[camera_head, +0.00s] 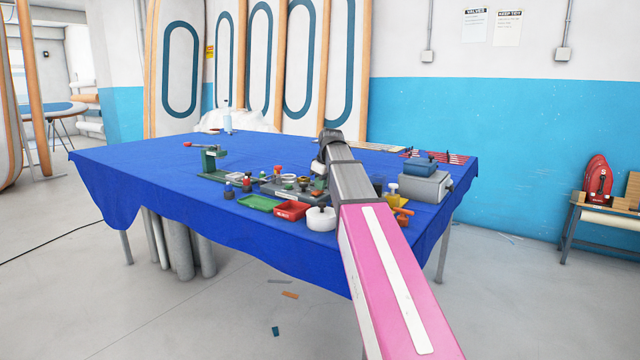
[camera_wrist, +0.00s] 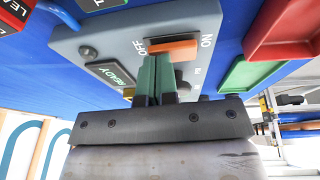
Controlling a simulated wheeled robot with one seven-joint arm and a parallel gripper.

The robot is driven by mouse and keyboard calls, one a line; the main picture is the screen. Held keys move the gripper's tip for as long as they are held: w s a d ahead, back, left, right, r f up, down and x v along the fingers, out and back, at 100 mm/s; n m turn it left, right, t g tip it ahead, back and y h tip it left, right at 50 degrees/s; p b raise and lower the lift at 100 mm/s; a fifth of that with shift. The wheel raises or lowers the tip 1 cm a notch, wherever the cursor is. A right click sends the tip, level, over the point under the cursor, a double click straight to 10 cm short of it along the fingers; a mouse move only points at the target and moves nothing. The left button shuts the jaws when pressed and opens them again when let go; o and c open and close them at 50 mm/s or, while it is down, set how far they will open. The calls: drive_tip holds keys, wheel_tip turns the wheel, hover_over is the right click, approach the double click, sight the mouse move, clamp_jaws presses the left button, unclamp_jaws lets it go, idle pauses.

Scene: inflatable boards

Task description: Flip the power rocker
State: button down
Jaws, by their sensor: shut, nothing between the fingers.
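The orange power rocker (camera_wrist: 172,49) sits on a grey panel (camera_wrist: 115,43) in the wrist view, between the labels OFF and ON. My gripper (camera_wrist: 155,60) is shut and empty, with its green fingertips right at the rocker's near edge. I cannot tell whether they touch it. The fingers cover part of the panel and may hide part of the rocker's side. In the head view my arm reaches over the blue table and hides the rocker.
A green screen reading READY (camera_wrist: 110,73) is beside the rocker. A red tray (camera_head: 290,210) and a green tray (camera_head: 258,204) lie at the table's front. A white round container (camera_head: 321,219) and a grey box (camera_head: 425,187) stand near my arm. The table's left part is mostly clear.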

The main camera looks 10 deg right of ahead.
sight(316, 192)
drive_tip(key=shift+s+f, duration=0.1)
idle(0.3)
drive_tip(key=shift+s+a, duration=0.45)
drive_tip(key=shift+a, duration=0.05)
drive_tip(key=shift+r, duration=0.2)
drive_tip(key=shift+r, duration=0.25)
drive_tip(key=r, duration=0.4)
drive_tip(key=shift+a, duration=0.35)
drive_tip(key=v, duration=0.9)
drive_tip(key=shift+s+d+r, duration=0.2)
drive_tip(key=shift+s, duration=0.15)
